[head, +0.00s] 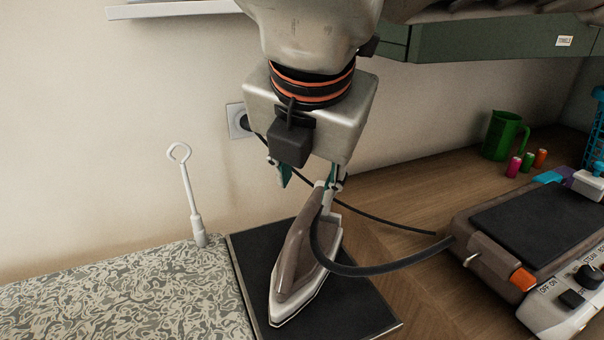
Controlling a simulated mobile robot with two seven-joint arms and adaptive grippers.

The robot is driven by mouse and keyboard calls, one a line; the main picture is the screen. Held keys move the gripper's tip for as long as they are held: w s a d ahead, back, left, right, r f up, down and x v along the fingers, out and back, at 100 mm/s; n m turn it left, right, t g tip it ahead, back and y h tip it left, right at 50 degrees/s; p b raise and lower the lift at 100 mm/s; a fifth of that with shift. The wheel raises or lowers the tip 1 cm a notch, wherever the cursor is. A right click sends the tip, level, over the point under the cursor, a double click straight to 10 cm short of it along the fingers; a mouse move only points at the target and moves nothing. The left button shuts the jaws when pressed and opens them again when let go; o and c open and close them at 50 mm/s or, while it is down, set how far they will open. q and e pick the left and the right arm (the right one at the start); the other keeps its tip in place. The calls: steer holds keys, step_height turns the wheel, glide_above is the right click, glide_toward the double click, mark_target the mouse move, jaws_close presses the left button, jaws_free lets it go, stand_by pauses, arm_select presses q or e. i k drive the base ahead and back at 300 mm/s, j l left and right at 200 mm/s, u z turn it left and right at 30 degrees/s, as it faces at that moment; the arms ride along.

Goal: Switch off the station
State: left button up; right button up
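The ironing station (480,265) stands on the wooden surface at the right, partly cut off by the picture edge. Its front has a black switch (571,299) beside the label "OFF ON", an orange part (523,279) and a dark knob (588,277). Which way the switch is set is too small to tell. A brown and white iron (300,262) rests on a dark pad (355,312). My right gripper (308,181) is just above and behind the iron, pointing down, its fingers apart. Whether the right finger touches the iron is unclear. My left gripper is out of view.
A hose (375,268) runs from iron to station. A black cord (375,217) passes behind, near a wall socket (238,122). A green jug (502,135) and small spools (527,161) stand at the back right. A patterned board (130,295) lies left; a green shelf (480,40) hangs above.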

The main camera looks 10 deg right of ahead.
mark_target(570, 297)
steer(key=k+j, duration=0.15)
steer(key=k, duration=0.35)
steer(key=k+j, duration=0.15)
steer(key=k, duration=0.35)
